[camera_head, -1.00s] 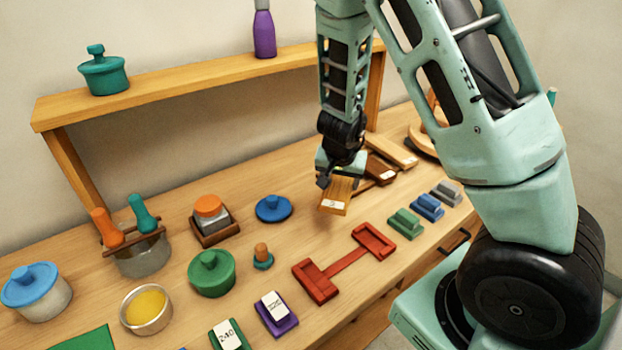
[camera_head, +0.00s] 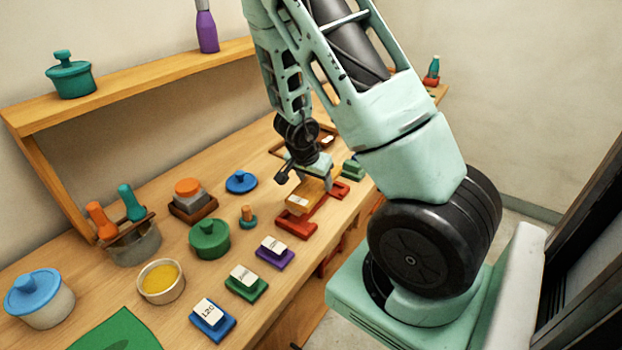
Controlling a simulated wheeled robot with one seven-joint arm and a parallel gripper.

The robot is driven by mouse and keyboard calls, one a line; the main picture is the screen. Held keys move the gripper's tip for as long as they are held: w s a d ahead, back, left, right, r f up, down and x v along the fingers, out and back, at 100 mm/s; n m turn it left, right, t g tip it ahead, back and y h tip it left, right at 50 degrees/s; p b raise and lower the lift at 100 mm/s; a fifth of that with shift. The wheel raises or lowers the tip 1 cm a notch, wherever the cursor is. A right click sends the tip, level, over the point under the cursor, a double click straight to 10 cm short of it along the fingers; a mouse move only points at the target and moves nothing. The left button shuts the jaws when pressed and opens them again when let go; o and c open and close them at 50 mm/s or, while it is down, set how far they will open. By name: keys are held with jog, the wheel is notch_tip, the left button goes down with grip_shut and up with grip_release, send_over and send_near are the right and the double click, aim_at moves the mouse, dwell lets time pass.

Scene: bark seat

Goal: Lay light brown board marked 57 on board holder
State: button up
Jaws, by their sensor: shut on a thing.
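My gripper (camera_head: 308,178) is shut on a light brown board (camera_head: 301,198) with a white label at its near end; the label is too small to read. The board is over the red board holder (camera_head: 322,214), roughly along it. I cannot tell whether the board touches the holder. The holder's near end block (camera_head: 296,225) shows in front of the board, and its far end block (camera_head: 343,188) shows to the right. My gripper hides the board's far end.
A green block (camera_head: 352,168) stands just beyond the holder. A purple block (camera_head: 274,252), green block (camera_head: 245,283) and blue block (camera_head: 212,320) with labels line the front edge. A blue lid (camera_head: 241,182) and green pot (camera_head: 209,239) are to the left. The shelf (camera_head: 150,86) runs behind.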

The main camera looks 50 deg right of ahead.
jog(key=shift+f+b, duration=2.5)
jog(key=shift+f, duration=0.35)
jog(key=shift+c, duration=1.5)
jog(key=shift+a+f, duration=0.1)
jog(key=shift+s+a+f, duration=0.1)
jog(key=shift+s+f, duration=0.05)
jog(key=o, duration=1.5)
jog(key=shift+o, duration=1.2)
jog(key=shift+r, duration=0.2)
jog(key=shift+w+r, duration=0.1)
jog(key=shift+w, duration=0.1)
